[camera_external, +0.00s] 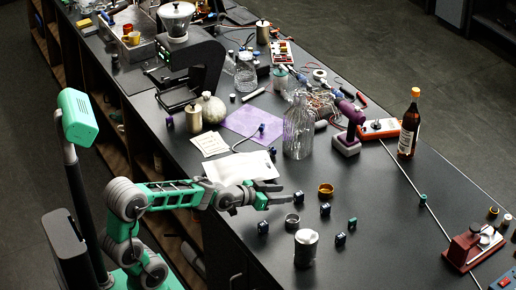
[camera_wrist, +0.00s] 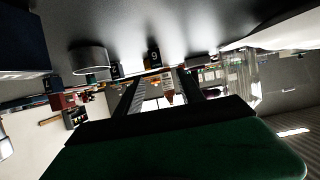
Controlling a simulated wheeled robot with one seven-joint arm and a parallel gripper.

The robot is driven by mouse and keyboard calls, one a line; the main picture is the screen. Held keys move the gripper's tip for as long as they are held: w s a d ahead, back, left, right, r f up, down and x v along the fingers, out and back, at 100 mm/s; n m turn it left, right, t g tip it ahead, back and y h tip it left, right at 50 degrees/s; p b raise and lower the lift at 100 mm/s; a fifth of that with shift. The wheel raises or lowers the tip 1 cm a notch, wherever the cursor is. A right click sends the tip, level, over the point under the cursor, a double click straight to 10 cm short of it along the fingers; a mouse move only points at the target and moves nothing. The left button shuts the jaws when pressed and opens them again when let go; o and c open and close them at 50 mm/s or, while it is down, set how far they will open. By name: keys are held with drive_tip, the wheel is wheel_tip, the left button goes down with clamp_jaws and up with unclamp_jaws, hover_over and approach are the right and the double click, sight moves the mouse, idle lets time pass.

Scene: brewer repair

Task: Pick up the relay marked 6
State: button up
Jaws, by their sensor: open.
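Several small dark blue relay cubes stand on the black bench near my gripper (camera_external: 283,194). One is in front of it (camera_external: 263,227), and others are to its right: one relay (camera_external: 298,197), another relay (camera_external: 325,209) and a third relay (camera_external: 340,239). In the wrist view, which looks upside down, a relay with a round white digit (camera_wrist: 153,53) lies beyond the fingers; the digit could be 6 or 9. Another relay (camera_wrist: 115,70) seems to show a 2. A large dark blue block face (camera_wrist: 24,42) is close at left. My gripper (camera_wrist: 162,82) is open and empty, low over the bench.
A metal ring (camera_external: 292,221), a brass ring (camera_external: 326,190) and a silver can (camera_external: 306,247) stand close by. A glass jar (camera_external: 298,130), a purple device (camera_external: 348,130) and a bottle (camera_external: 409,125) stand farther back.

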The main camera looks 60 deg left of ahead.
sight(295, 195)
drive_tip(key=x, duration=0.7)
drive_tip(key=shift+w+d+f+p, duration=0.2)
drive_tip(key=shift+d+f+p, duration=0.05)
drive_tip(key=shift+f+p, duration=0.15)
drive_tip(key=shift+c, duration=0.4)
drive_tip(key=shift+s, duration=0.1)
clamp_jaws()
